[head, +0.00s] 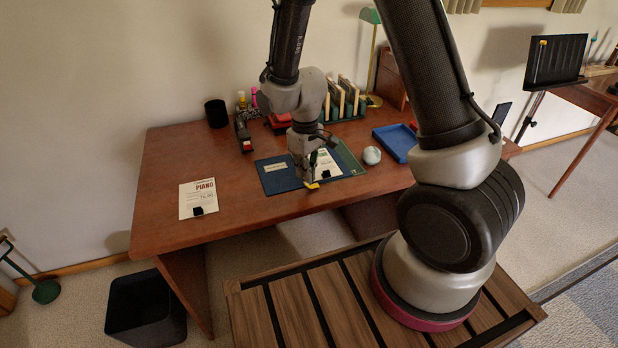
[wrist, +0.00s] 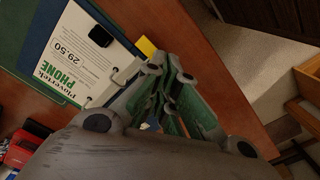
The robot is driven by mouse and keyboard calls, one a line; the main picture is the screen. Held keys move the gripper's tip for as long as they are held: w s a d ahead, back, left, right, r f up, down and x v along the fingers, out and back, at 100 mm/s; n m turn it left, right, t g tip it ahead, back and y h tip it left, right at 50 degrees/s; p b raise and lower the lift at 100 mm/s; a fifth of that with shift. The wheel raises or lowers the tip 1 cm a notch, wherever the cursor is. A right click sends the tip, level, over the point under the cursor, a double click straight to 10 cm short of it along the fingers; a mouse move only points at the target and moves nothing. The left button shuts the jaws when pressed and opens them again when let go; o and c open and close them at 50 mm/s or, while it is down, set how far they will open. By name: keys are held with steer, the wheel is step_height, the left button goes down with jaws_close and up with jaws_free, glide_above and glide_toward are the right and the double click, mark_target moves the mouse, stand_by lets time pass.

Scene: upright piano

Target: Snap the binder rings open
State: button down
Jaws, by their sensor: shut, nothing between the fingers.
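The open binder lies on the desk under my gripper, with its blue cover (head: 277,177) on the left in the head view. A printed white sheet (head: 327,164) lies in it, also seen in the wrist view (wrist: 85,55) with a black clip on it. Small pale pieces that look like binder rings (wrist: 114,71) show at the sheet's edge. A yellow tab (wrist: 147,46) sits just beyond my fingertips and shows in the head view (head: 313,186). My gripper (head: 308,181) is shut and empty, pointing down at the binder's near edge. Its fingers (wrist: 170,70) hide part of the spine; contact is unclear.
A sheet marked PIANO (head: 198,197) with a black clip lies at left on the desk (head: 160,165). A stapler (head: 243,134), black cup (head: 216,113), file rack (head: 345,105), pale ball (head: 372,155) and blue tray (head: 396,142) stand around the binder.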

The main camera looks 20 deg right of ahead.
steer(key=shift+f, duration=1.45)
steer(key=shift+r, duration=0.1)
steer(key=shift+r, duration=3.9)
